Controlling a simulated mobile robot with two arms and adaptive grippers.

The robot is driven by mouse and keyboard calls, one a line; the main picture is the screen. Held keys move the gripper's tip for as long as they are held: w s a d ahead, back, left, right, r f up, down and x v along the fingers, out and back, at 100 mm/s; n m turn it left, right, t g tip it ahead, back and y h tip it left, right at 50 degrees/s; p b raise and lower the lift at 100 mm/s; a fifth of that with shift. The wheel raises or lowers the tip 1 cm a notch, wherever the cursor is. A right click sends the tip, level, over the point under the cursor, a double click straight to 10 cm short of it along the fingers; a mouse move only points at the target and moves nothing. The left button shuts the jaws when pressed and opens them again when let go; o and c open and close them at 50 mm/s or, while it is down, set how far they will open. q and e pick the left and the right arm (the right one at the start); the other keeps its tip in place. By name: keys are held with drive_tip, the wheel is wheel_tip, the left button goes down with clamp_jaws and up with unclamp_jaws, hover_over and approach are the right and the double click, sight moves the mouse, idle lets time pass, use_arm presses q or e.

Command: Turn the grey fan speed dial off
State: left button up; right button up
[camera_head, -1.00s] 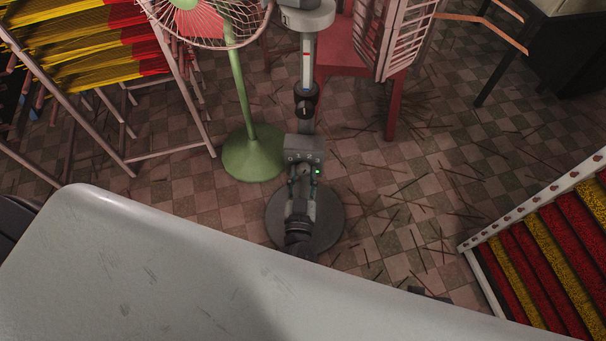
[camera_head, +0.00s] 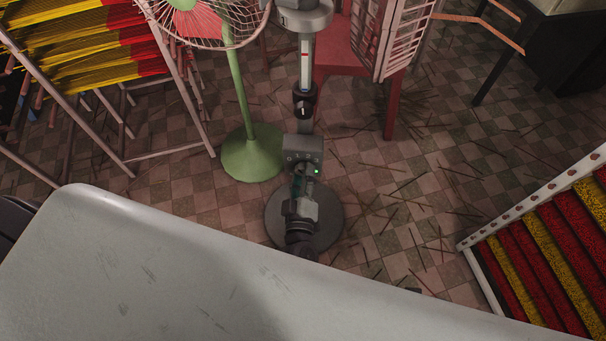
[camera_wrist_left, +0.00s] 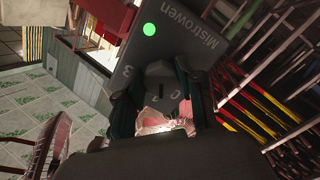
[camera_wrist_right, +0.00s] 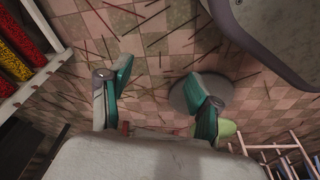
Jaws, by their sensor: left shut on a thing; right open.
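The grey control box (camera_head: 303,148) of the fan sits on the stand's pole, with a lit green lamp. The grey dial (camera_wrist_left: 166,82) shows there with a short dark pointer line. My left gripper (camera_wrist_left: 160,88) is shut on the dial, one finger on each side. In the head view this gripper (camera_head: 302,184) is at the box's lower face and hides the dial. My right gripper (camera_wrist_right: 156,80) is open and empty above the floor.
A green fan (camera_head: 252,155) stands just left of the grey stand's round base (camera_head: 327,222). A pale table top (camera_head: 150,270) fills the front. Racks of incense stand at left (camera_head: 90,50) and right (camera_head: 545,250). Loose sticks lie on the tiled floor.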

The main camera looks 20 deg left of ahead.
use_arm(q)
drive_tip(key=n+b, duration=0.1)
drive_tip(key=n, duration=0.5)
use_arm(e)
drive_tip(key=r, duration=0.3)
drive_tip(key=shift+w+a+r, duration=0.15)
drive_tip(key=shift+w+r, duration=0.05)
drive_tip(key=shift+w, duration=0.2)
drive_tip(key=shift+w+r, duration=0.2)
drive_tip(key=shift+w, duration=0.05)
use_arm(q)
drive_tip(key=o, duration=1.1)
drive_tip(key=shift+o, duration=0.2)
drive_tip(key=shift+r, duration=0.1)
use_arm(e)
drive_tip(key=shift+f, duration=0.1)
